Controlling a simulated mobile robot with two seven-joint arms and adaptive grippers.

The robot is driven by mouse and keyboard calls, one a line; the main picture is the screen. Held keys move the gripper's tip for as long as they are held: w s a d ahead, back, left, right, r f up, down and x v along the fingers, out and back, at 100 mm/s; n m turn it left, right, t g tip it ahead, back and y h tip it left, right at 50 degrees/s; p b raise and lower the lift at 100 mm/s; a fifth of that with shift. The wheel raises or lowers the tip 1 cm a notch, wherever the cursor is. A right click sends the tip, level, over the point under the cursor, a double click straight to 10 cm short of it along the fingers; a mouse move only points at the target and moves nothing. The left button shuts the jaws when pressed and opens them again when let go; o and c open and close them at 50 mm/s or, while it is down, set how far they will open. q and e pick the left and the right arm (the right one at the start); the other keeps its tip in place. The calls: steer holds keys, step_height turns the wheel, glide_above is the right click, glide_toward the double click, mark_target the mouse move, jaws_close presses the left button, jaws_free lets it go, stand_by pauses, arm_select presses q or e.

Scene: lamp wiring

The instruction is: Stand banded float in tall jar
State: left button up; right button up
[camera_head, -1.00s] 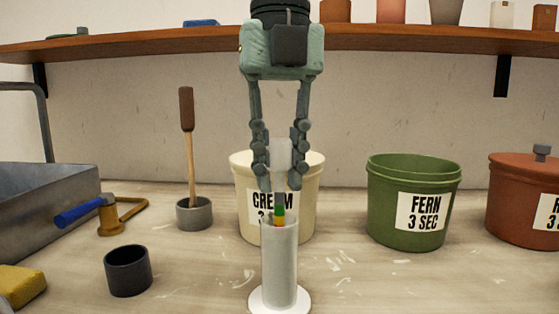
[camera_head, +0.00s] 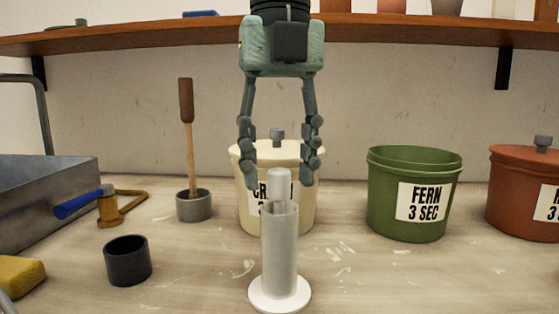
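The tall jar (camera_head: 279,255) is a pale grey cylinder on a round white base, upright at the front middle of the bench. The float (camera_head: 279,185) stands in it, with its light grey top sticking up above the rim; its lower part and bands are hidden inside the jar. My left gripper (camera_head: 279,182) is open, its fingers spread on either side of the float's top and apart from it. My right gripper is not in view.
Behind the jar stands a lidded cream bucket (camera_head: 300,215). An open green bucket (camera_head: 408,230) and a lidded red bucket (camera_head: 525,200) stand right. A dark cup (camera_head: 127,262), a brush in a grey holder (camera_head: 194,207) and a metal tray (camera_head: 45,190) are left.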

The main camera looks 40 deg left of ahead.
arm_select(q)
step_height(320, 180, up, 12)
stand_by(0.6)
stand_by(1.0)
